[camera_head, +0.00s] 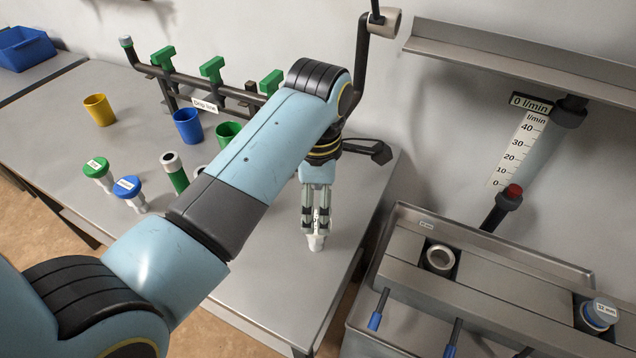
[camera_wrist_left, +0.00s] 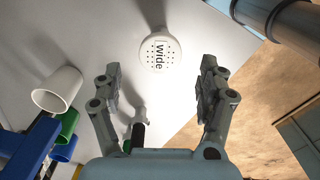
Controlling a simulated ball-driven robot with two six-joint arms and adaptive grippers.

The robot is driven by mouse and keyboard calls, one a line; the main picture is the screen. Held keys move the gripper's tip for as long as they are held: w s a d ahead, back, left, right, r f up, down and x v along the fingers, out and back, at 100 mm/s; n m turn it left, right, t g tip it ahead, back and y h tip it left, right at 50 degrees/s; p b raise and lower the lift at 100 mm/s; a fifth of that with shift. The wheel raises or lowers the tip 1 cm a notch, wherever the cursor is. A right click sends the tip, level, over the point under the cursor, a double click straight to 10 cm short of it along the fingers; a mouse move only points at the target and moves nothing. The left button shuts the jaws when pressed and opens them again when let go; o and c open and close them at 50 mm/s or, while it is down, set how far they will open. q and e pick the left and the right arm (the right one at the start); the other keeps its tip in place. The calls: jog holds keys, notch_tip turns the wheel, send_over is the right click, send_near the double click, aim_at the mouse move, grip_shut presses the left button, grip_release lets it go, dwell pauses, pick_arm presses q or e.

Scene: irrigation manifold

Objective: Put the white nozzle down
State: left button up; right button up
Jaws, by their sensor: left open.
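The white nozzle (camera_head: 316,242) stands on the bench top, below the fingers of my left gripper (camera_head: 316,215). In the left wrist view the nozzle (camera_wrist_left: 160,52) shows its round perforated face with the label "Wide". My left gripper (camera_wrist_left: 160,70) is open there, its two fingers apart on either side of the nozzle, with a gap to each. The fingers hide part of the nozzle in the head view. My right gripper is not in view.
Yellow (camera_head: 99,110), blue (camera_head: 188,126) and green (camera_head: 228,132) cups stand on the bench, left of my arm. Green-topped (camera_head: 96,168) and blue-topped (camera_head: 127,186) nozzles stand nearby. A pipe with green valves (camera_head: 212,69) runs behind. A metal trough (camera_head: 480,290) is at right.

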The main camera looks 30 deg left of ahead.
pick_arm(q)
notch_tip(320, 180, up, 5)
jog(key=shift+f, duration=0.15)
dwell(0.4)
